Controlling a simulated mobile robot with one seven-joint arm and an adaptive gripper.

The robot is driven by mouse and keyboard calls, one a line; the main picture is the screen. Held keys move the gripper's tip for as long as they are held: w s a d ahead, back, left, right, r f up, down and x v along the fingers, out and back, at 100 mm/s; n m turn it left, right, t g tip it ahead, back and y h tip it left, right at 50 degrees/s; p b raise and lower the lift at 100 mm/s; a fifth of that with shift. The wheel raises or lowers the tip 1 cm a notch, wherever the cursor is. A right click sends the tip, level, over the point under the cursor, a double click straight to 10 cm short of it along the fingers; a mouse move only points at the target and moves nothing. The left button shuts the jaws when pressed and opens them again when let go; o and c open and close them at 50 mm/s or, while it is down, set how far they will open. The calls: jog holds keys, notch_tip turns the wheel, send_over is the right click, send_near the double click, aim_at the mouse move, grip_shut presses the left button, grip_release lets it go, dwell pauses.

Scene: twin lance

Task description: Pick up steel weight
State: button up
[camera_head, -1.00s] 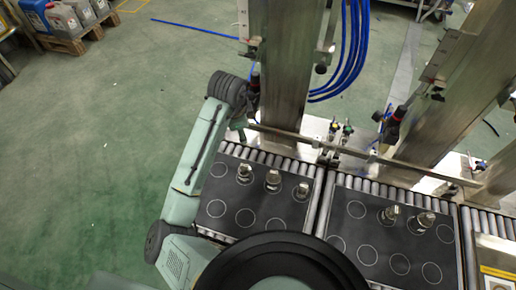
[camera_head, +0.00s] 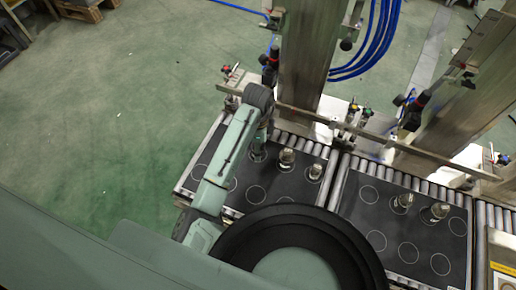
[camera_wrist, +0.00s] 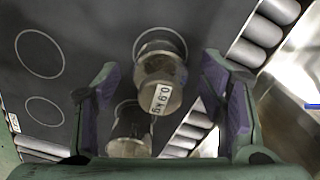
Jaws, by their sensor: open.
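A steel weight (camera_wrist: 158,80) with a round knob and a white "0.9 kg" label stands between my open fingers in the wrist view. My gripper (camera_wrist: 160,72) has a purple-padded finger on each side of it, apart from it. A second steel weight (camera_wrist: 130,130) is lower, near the palm and partly hidden by it. In the head view, two weights (camera_head: 286,160) (camera_head: 315,173) show clearly on the left black mat (camera_head: 290,185).
Two more weights (camera_head: 403,202) (camera_head: 438,212) stand on the right black mat (camera_head: 375,215). Both mats have white circles and lie on roller conveyors (camera_head: 335,185). A metal rail (camera_head: 305,115) and upright steel columns (camera_head: 310,60) stand behind. Green floor (camera_head: 100,150) is open at the left.

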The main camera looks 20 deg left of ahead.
jog(key=shift+f, duration=0.7)
jog(key=shift+c, duration=0.4)
grip_shut()
